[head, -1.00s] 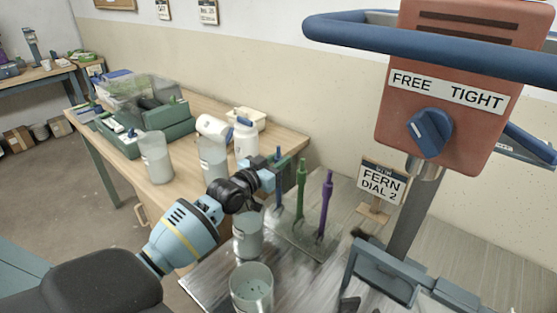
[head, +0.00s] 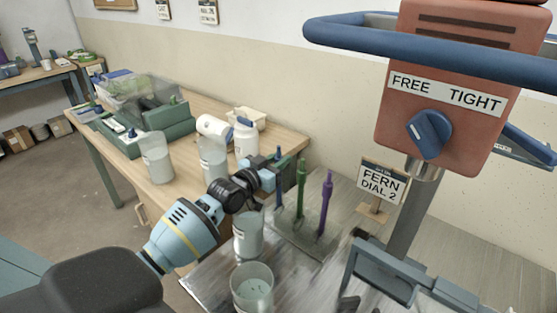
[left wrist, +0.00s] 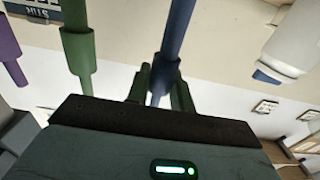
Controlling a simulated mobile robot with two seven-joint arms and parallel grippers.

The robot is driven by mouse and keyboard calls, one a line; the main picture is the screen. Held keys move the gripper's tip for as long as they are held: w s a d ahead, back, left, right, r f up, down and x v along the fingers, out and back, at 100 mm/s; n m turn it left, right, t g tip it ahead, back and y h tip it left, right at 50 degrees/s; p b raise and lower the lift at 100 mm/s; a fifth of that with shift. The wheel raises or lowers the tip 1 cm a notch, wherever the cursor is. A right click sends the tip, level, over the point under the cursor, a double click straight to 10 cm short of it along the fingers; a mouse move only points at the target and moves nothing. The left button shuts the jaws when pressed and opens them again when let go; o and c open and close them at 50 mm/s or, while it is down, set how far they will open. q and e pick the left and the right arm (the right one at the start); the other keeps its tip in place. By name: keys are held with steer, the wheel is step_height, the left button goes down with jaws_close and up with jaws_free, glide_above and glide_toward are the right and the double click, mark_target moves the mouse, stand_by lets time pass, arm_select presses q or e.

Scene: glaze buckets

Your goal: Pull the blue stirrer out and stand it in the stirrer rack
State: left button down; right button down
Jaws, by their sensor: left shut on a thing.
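The blue stirrer (head: 278,196) is upright at the left end of a row with a green stirrer (head: 301,188) and a purple stirrer (head: 325,202). These two stand at the grey stirrer rack (head: 312,247). My left gripper (head: 277,170) is shut on the upper part of the blue stirrer. In the left wrist view, the blue stirrer (left wrist: 175,35) runs between my green fingers. Its lower end is partly hidden in the head view, so I cannot tell whether it touches the rack. My right gripper is not in view.
Two clear buckets (head: 252,287) stand in front of the rack. A red mixer head (head: 440,90) with a blue dial and guard bar hangs at the right. A "FERN DIAL 2" sign (head: 382,183) stands behind. The wooden table (head: 185,185) carries jars and a bottle.

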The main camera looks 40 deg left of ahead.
arm_select(q)
steer(key=shift+f, duration=0.15)
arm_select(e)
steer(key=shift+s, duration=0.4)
arm_select(q)
steer(key=shift+f, duration=0.1)
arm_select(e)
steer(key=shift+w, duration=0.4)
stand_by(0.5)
arm_select(q)
steer(key=c, duration=1.3)
jaws_free()
steer(key=o, duration=0.3)
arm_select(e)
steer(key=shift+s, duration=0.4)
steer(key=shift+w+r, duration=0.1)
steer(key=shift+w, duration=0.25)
